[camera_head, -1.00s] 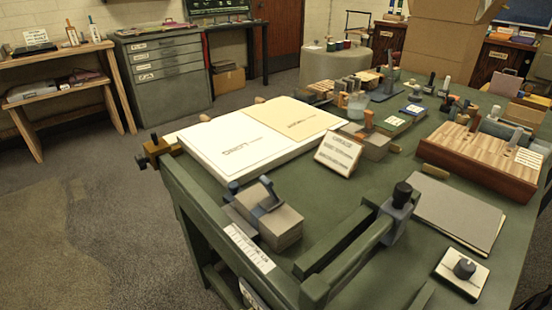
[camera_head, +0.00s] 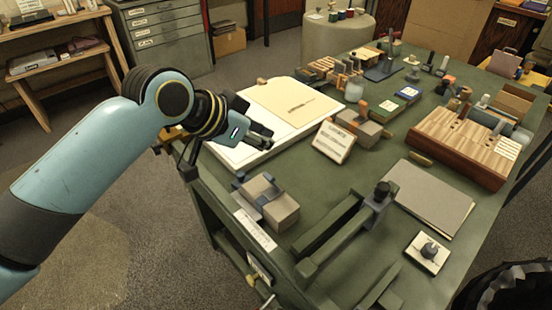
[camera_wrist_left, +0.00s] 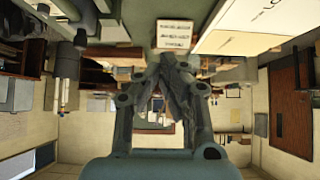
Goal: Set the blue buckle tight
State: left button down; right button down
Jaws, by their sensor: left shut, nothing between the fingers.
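The blue buckle (camera_head: 264,198) is a dark blue lever on a grey block (camera_head: 284,210) near the table's left front edge. A smaller blue part shows at the block's far left corner. I cannot tell from here how tight it is. My left gripper (camera_head: 262,136) is shut and empty, above the white board and up beyond the buckle, apart from it. In the left wrist view its fingers (camera_wrist_left: 175,62) meet, with nothing between them. The buckle is not clear in that view. My right gripper is not in view.
A white board (camera_head: 226,156) lies under my left gripper. A similar block with an orange lever (camera_head: 362,108) and a tilted label card (camera_head: 334,142) stand farther back. A green clamp frame (camera_head: 335,228) lies right of the buckle block. A grey folder (camera_head: 430,195) lies beyond it.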

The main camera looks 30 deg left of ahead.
aim_at(273, 182)
pick_arm(q)
jog(key=shift+f, duration=0.15)
jog(key=w+f, duration=0.1)
jog(key=f, duration=0.1)
jog(key=w+f+p, duration=0.1)
jog(key=f, duration=0.2)
jog(key=w+d+f, duration=0.1)
jog(key=f, duration=0.2)
jog(key=shift+w+d+f, duration=0.1)
jog(key=shift+w+f, duration=0.1)
jog(key=shift+w, duration=0.1)
jog(key=shift+s+f, duration=0.15)
jog(key=shift+s, duration=0.05)
